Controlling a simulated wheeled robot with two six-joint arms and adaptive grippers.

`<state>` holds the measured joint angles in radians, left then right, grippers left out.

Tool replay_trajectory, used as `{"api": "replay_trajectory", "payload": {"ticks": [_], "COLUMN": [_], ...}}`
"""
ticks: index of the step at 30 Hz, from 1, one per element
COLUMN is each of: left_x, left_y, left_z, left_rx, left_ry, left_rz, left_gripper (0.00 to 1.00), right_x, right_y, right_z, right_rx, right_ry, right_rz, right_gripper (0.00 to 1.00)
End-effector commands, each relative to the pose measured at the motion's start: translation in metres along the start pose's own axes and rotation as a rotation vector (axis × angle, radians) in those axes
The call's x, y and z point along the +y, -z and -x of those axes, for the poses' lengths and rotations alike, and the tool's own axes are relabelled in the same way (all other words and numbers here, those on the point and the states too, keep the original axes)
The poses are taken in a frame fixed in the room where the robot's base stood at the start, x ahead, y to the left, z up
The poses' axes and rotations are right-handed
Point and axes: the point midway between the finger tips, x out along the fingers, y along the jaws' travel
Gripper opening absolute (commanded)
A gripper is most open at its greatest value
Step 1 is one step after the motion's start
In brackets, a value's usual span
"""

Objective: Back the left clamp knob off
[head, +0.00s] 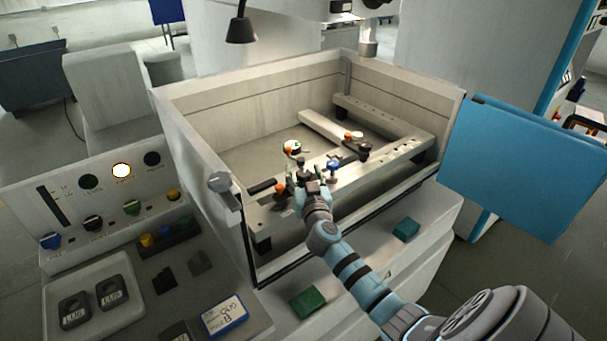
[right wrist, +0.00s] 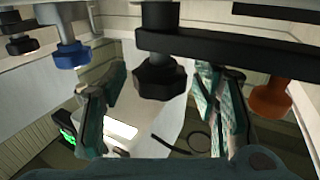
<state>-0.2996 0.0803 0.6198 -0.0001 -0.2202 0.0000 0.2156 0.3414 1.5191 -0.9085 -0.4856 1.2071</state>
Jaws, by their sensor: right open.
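The left clamp knob (right wrist: 160,78) is a dark, lobed knob under a black clamp bar (right wrist: 225,48) in the right wrist view. It sits between the two spread fingers of my right gripper (right wrist: 164,92), with a visible gap on each side. In the head view my right gripper (head: 308,184) is over the front rail of the fixture and largely hides this knob. An orange knob (right wrist: 271,98) is on the same clamp bar; it also shows in the head view (head: 280,187). My left gripper is not in view.
A blue knob (head: 333,165) stands close right of my gripper on the rail (head: 265,216). The right clamp's black knob (head: 365,147) is farther right. Tank walls (head: 215,157) surround the fixture. A blue door panel (head: 525,165) stands right; green blocks (head: 307,301) lie on the front ledge.

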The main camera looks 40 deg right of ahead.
Motion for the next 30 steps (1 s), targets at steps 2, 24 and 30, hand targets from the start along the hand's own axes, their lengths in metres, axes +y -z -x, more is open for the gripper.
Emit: {"api": "replay_trajectory", "payload": {"ticks": [2,24,30], "left_x": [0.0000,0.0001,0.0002], "left_y": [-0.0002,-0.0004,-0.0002], "left_z": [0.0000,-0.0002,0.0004], "left_rx": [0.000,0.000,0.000], "left_ry": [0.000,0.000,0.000], "left_rz": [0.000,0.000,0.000], "left_gripper": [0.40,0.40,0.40], "right_x": [0.0000,0.0005,0.0006], "right_y": [0.0000,-0.0011,-0.0013], "right_z": [0.0001,0.0001,0.0001], "right_rx": [0.000,-0.002,-0.004], "right_ry": [0.000,0.047,0.156], "right_rz": [0.000,0.002,0.005], "right_gripper": [0.55,0.05,0.05]}}
